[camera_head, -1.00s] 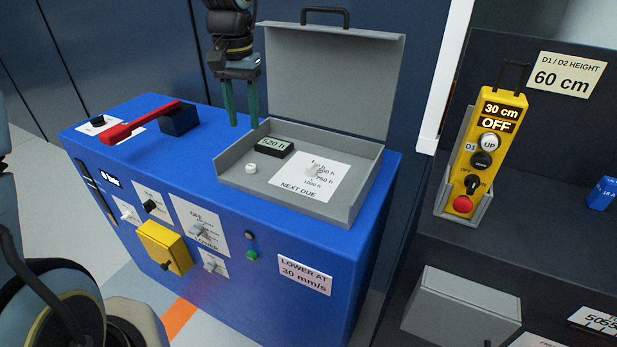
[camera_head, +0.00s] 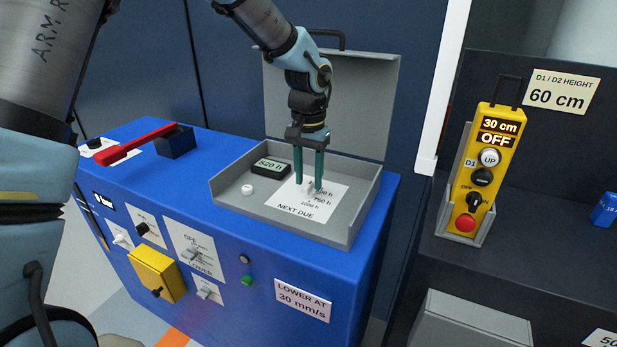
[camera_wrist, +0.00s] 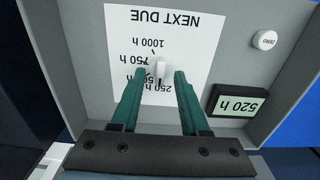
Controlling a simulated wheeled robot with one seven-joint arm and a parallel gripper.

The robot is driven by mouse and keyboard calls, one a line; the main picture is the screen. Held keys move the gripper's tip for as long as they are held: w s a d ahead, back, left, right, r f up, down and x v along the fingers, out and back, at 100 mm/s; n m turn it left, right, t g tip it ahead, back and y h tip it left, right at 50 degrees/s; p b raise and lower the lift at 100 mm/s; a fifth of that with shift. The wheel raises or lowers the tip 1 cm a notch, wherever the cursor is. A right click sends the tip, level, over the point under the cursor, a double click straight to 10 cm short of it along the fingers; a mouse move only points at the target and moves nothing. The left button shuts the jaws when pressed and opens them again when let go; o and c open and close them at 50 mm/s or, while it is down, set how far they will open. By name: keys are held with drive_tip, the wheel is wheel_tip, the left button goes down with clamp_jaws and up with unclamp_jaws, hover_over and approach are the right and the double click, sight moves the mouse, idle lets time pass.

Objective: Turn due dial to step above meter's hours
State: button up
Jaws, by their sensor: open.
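The white due dial (camera_wrist: 162,70) sits on the NEXT DUE card (camera_wrist: 185,30), with labels 250 h, 750 h and 1000 h readable and another partly hidden by a finger. A dark mark on the dial's 250 h side shows, but I cannot tell its setting surely. The hour meter (camera_wrist: 233,105) reads 520 h; it also shows in the head view (camera_head: 271,167). My gripper (camera_head: 308,185) points down into the open grey box. Its green fingers are open, one on each side of the dial, with gaps visible in the wrist view (camera_wrist: 159,74).
The box's grey lid (camera_head: 340,105) stands raised behind my gripper. A white ZERO button (camera_head: 247,189) is beside the meter. A red lever (camera_head: 135,145) lies at left on the blue cabinet (camera_head: 230,245). A yellow pendant (camera_head: 480,165) stands at right.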

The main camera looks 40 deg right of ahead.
drive_tip(key=shift+f, duration=0.5)
clamp_jaws()
idle(0.3)
